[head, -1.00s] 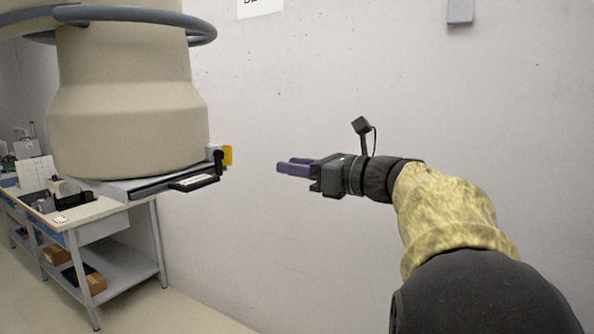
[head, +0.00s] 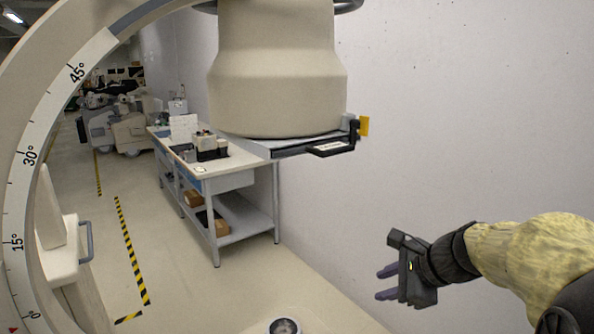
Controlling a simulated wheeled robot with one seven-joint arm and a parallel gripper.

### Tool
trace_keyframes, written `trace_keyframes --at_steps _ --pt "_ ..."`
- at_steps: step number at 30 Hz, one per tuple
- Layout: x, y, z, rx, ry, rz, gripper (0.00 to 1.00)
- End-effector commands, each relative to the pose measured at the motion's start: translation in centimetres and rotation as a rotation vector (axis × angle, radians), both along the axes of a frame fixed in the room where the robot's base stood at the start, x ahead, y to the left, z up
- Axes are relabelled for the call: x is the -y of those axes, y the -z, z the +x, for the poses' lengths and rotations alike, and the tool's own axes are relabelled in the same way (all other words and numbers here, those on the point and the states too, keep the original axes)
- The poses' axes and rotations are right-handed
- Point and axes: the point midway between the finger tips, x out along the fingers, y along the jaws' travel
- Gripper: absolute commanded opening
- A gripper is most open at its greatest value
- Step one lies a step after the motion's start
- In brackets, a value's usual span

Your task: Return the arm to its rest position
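My gripper (head: 386,283) is at the lower right of the head view, on my arm with its yellowish sleeve. Its two purple fingers point left and stand apart with an empty gap between them. It holds nothing and touches nothing that I can see. It hangs in free space in front of the pale wall, to the right of and below the large beige machine head. The camera on its wrist also shows. My arm comes in from the right edge, bent, and its upper part is cut off by the frame.
The beige machine head (head: 275,85) hangs at the top centre, with a flat tray (head: 290,148) under it. A workbench (head: 240,181) with equipment stands behind. A curved scale arm (head: 20,170) fills the left edge. Floor with striped tape (head: 130,255) is open at left.

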Motion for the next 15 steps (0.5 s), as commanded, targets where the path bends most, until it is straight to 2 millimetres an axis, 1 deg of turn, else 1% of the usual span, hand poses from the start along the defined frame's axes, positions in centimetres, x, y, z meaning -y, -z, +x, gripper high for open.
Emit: trace_keyframes --at_steps 1,3,5,6,8,9,11,12,15 --pt "-0.7 2.3 -1.3 -0.014 -0.099 -0.103 0.31" --pt "-1.2 5.2 -3.1 -0.022 -0.255 -0.256 0.31" --pt "-1.4 7.4 -4.7 -0.022 -0.402 -0.382 0.31" --pt "-1.6 8.8 -5.7 -0.018 -0.506 -0.463 0.31" --pt "-1.7 10.6 -7.2 -0.006 -0.67 -0.578 0.31" --pt "-1.9 11.6 -8.1 0.005 -0.786 -0.65 0.31" --pt "-2.0 13.1 -9.5 0.031 -0.963 -0.753 0.31" --pt "-2.1 13.9 -10.3 0.05 -1.079 -0.813 0.31" --pt "-2.4 15.4 -11.8 0.103 -1.321 -0.928 0.31"
